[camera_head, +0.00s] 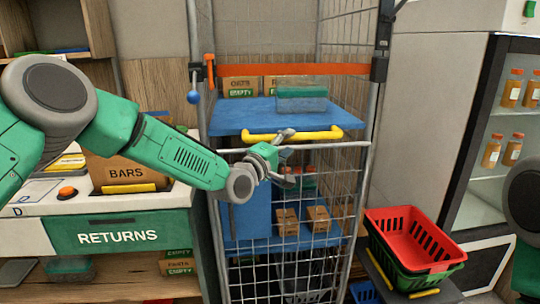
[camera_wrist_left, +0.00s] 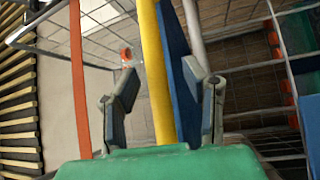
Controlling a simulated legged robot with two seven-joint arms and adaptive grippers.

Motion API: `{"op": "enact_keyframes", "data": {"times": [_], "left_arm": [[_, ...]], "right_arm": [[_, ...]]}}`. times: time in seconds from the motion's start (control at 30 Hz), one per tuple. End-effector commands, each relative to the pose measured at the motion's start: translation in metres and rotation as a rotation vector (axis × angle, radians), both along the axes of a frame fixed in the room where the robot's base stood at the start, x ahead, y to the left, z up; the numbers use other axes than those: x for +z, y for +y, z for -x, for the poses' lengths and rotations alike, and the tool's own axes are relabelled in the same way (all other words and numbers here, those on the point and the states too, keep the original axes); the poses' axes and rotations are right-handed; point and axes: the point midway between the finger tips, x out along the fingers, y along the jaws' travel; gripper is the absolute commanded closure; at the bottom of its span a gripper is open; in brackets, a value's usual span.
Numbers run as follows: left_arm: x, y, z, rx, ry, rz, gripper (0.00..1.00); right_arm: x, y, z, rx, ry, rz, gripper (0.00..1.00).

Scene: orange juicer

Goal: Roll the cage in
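The roll cage (camera_head: 290,262) stands in the middle of the head view, with grey wire mesh sides and blue shelves (camera_head: 232,118). A yellow handle (camera_head: 318,135) runs along the front edge of its upper shelf. My left gripper (camera_head: 284,158) is at the cage front, by the handle. In the left wrist view its two fingers (camera_wrist_left: 160,85) are apart, with the yellow handle (camera_wrist_left: 157,60) showing between them. I cannot tell whether they touch it. My right gripper is out of view; only part of that arm shows at the right edge.
An orange strap (camera_head: 295,70) crosses the cage above the shelf. The returns counter (camera_head: 120,232) with a BARS box (camera_head: 124,172) stands close on the left. Red and green baskets (camera_head: 405,240) stand close on the right, before a glass-door fridge (camera_head: 495,130) with juice bottles.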

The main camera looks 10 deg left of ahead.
Motion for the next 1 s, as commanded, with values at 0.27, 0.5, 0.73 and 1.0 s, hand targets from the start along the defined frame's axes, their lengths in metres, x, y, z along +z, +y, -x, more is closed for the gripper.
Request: {"op": "enact_keyframes", "data": {"times": [0.27,0.5,0.73,1.0], "left_arm": [[-0.010,0.036,0.047,0.005,0.005,0.008,0.61],[-0.014,0.045,0.065,0.006,0.004,0.005,0.61],[-0.014,0.044,0.067,0.006,0.003,0.003,0.61],[-0.049,0.041,0.080,-0.003,0.060,-0.065,0.61]], "right_arm": [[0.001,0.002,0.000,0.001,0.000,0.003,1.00],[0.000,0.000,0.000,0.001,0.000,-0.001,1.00],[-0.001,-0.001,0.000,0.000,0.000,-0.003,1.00],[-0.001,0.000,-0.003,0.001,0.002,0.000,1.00]]}}
